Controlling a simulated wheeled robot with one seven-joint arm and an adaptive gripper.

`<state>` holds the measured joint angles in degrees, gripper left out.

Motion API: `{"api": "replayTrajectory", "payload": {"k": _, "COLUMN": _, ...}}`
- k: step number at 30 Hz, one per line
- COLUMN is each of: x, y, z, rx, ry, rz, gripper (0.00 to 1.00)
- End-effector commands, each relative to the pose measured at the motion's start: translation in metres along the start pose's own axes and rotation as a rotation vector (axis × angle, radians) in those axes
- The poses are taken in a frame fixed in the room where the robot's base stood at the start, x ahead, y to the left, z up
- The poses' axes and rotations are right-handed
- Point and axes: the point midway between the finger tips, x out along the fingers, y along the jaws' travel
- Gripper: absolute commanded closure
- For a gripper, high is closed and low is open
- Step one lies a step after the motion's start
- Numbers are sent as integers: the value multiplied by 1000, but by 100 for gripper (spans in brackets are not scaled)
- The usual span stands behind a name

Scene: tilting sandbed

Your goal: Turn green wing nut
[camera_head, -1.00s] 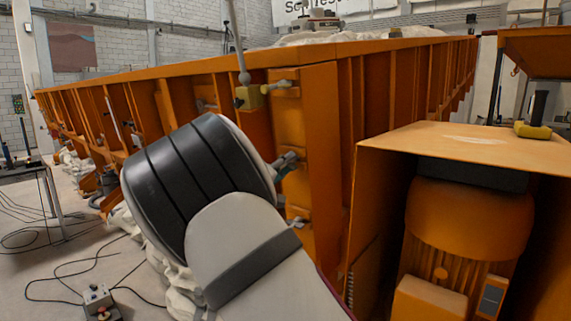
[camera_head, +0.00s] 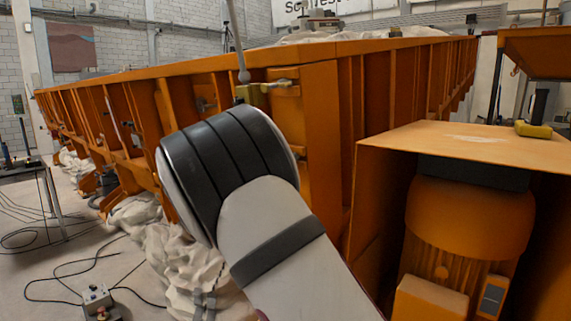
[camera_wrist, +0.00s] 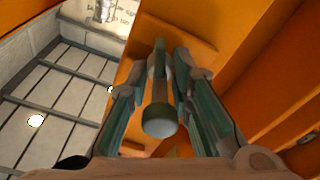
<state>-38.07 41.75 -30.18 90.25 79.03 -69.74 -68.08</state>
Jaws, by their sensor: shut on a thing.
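The green wing nut (camera_wrist: 158,118) shows in the middle of the wrist view, with its rounded end toward the camera and a narrow upright part behind it. My gripper (camera_wrist: 162,88) has one finger on each side of it and is shut on it. The wing nut sits in front of an orange steel face. In the head view my dark-banded wrist and pale forearm hide the gripper and the held nut.
The orange sandbed wall (camera_head: 320,110) runs behind my arm. An orange motor housing (camera_head: 470,145) stands close on the right. Cables and a control box (camera_head: 97,300) lie on the floor at left.

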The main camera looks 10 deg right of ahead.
Motion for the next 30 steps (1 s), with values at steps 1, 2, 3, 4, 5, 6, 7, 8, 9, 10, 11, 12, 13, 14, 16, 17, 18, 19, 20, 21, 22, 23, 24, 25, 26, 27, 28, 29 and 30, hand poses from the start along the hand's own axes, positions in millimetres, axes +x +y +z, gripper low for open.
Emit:
{"api": "replayTrajectory", "payload": {"k": 1, "x": 0, "y": -1, "z": 1, "rx": 43, "ry": -1, "rz": 4, "gripper": 100}}
{"api": "replayTrajectory", "payload": {"k": 2, "x": 0, "y": 0, "z": 2, "rx": 71, "ry": -2, "rz": 6, "gripper": 100}}
{"api": "replayTrajectory", "payload": {"k": 3, "x": 0, "y": -1, "z": 2, "rx": 109, "ry": -2, "rz": 9, "gripper": 100}}
{"api": "replayTrajectory", "payload": {"k": 4, "x": 0, "y": 0, "z": 2, "rx": 138, "ry": -2, "rz": 11, "gripper": 100}}
{"api": "replayTrajectory", "payload": {"k": 5, "x": 0, "y": 0, "z": 2, "rx": 167, "ry": -2, "rz": 13, "gripper": 100}}
{"api": "replayTrajectory", "payload": {"k": 6, "x": 0, "y": 0, "z": 2, "rx": 205, "ry": -2, "rz": 15, "gripper": 100}}
{"api": "replayTrajectory", "payload": {"k": 7, "x": 0, "y": 0, "z": 2, "rx": 234, "ry": -2, "rz": 18, "gripper": 100}}
{"api": "replayTrajectory", "payload": {"k": 8, "x": 0, "y": 0, "z": 2, "rx": 262, "ry": -2, "rz": 21, "gripper": 100}}
{"api": "replayTrajectory", "payload": {"k": 9, "x": 0, "y": 0, "z": 2, "rx": 300, "ry": -2, "rz": 24, "gripper": 100}}
{"api": "replayTrajectory", "payload": {"k": 10, "x": 0, "y": 0, "z": 2, "rx": 328, "ry": -2, "rz": 25, "gripper": 100}}
{"api": "replayTrajectory", "payload": {"k": 11, "x": 0, "y": 0, "z": 3, "rx": 356, "ry": -2, "rz": 27, "gripper": 100}}
{"api": "replayTrajectory", "payload": {"k": 12, "x": 0, "y": 0, "z": 3, "rx": 394, "ry": -2, "rz": 30, "gripper": 100}}
{"api": "replayTrajectory", "payload": {"k": 13, "x": 0, "y": 0, "z": 3, "rx": 422, "ry": -2, "rz": 32, "gripper": 100}}
{"api": "replayTrajectory", "payload": {"k": 14, "x": 0, "y": 0, "z": 3, "rx": 451, "ry": -1, "rz": 35, "gripper": 100}}
{"api": "replayTrajectory", "payload": {"k": 16, "x": 0, "y": 0, "z": 3, "rx": 518, "ry": -2, "rz": 39, "gripper": 100}}
{"api": "replayTrajectory", "payload": {"k": 17, "x": 0, "y": 0, "z": 3, "rx": 546, "ry": -2, "rz": 41, "gripper": 100}}
{"api": "replayTrajectory", "payload": {"k": 18, "x": 0, "y": 0, "z": 3, "rx": 583, "ry": -2, "rz": 45, "gripper": 100}}
{"api": "replayTrajectory", "payload": {"k": 19, "x": 0, "y": 0, "z": 3, "rx": 611, "ry": -2, "rz": 47, "gripper": 100}}
{"api": "replayTrajectory", "payload": {"k": 20, "x": 0, "y": 0, "z": 4, "rx": 640, "ry": -2, "rz": 49, "gripper": 100}}
{"api": "replayTrajectory", "payload": {"k": 21, "x": 0, "y": 0, "z": 4, "rx": 679, "ry": -2, "rz": 52, "gripper": 100}}
{"api": "replayTrajectory", "payload": {"k": 22, "x": 0, "y": 0, "z": 3, "rx": 708, "ry": -1, "rz": 54, "gripper": 100}}
{"api": "replayTrajectory", "payload": {"k": 23, "x": 0, "y": 1, "z": 4, "rx": 735, "ry": -1, "rz": 56, "gripper": 100}}
{"api": "replayTrajectory", "payload": {"k": 24, "x": 0, "y": 0, "z": 4, "rx": 773, "ry": -2, "rz": 58, "gripper": 100}}
{"api": "replayTrajectory", "payload": {"k": 25, "x": 0, "y": 0, "z": 4, "rx": 801, "ry": -2, "rz": 60, "gripper": 100}}
{"api": "replayTrajectory", "payload": {"k": 26, "x": 0, "y": 0, "z": 4, "rx": 831, "ry": -2, "rz": 62, "gripper": 100}}
{"api": "replayTrajectory", "payload": {"k": 27, "x": 0, "y": 0, "z": 4, "rx": 869, "ry": -2, "rz": 66, "gripper": 100}}
{"api": "replayTrajectory", "payload": {"k": 28, "x": 0, "y": 1, "z": 4, "rx": 897, "ry": -1, "rz": 69, "gripper": 100}}
{"api": "replayTrajectory", "payload": {"k": 29, "x": 0, "y": 1, "z": 4, "rx": 925, "ry": -1, "rz": 71, "gripper": 100}}
{"api": "replayTrajectory", "payload": {"k": 30, "x": 0, "y": 1, "z": 4, "rx": 963, "ry": -1, "rz": 74, "gripper": 100}}
